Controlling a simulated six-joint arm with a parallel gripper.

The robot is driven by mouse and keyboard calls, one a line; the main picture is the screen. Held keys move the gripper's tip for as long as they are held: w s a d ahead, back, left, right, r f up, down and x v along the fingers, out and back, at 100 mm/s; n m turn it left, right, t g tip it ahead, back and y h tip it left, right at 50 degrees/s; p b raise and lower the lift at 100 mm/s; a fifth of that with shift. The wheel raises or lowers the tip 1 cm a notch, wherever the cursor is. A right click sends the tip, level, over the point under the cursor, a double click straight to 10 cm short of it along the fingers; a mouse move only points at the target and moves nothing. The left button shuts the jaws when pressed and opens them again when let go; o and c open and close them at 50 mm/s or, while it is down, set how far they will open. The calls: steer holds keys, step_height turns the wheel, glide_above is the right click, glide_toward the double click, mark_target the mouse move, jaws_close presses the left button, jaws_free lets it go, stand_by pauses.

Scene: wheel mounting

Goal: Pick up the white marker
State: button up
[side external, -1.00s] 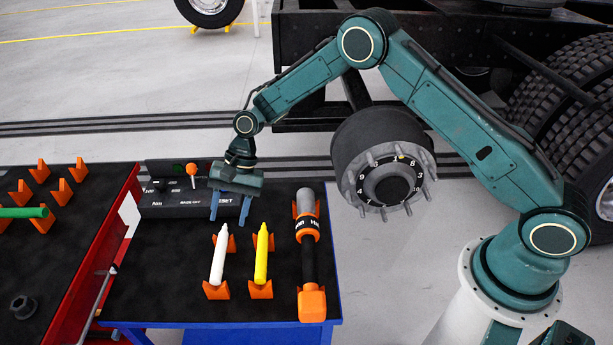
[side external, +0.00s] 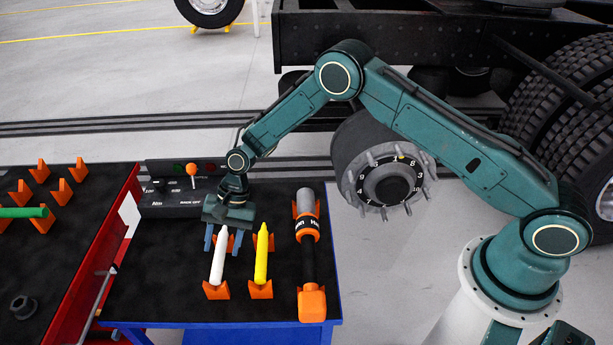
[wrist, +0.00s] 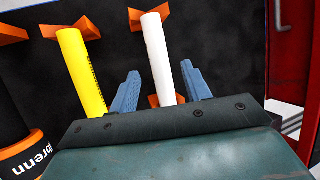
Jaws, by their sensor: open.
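The white marker (side external: 218,258) rests upright-leaning in the picture on orange holders (side external: 216,291) on the black-topped cart. It also shows in the wrist view (wrist: 158,60), between the two blue fingers. My gripper (side external: 223,245) is open, at the far end of the white marker, with a finger on either side of it. In the wrist view my gripper (wrist: 162,85) has clear gaps between each finger and the marker. The marker's end nearest the gripper body is hidden there.
A yellow marker (side external: 262,254) lies just right of the white one, near the left finger in the wrist view. A black and orange tool (side external: 309,255) lies further right. A control box (side external: 165,204) stands behind. A red cart (side external: 75,270) is at left.

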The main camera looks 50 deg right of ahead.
mark_target(222, 253)
steer(key=shift+x, duration=1.15)
jaws_close()
steer(key=shift+r, duration=0.15)
step_height(222, 253, up, 20)
stand_by(0.4)
stand_by(0.3)
steer(key=c, duration=0.7)
jaws_free()
jaws_close()
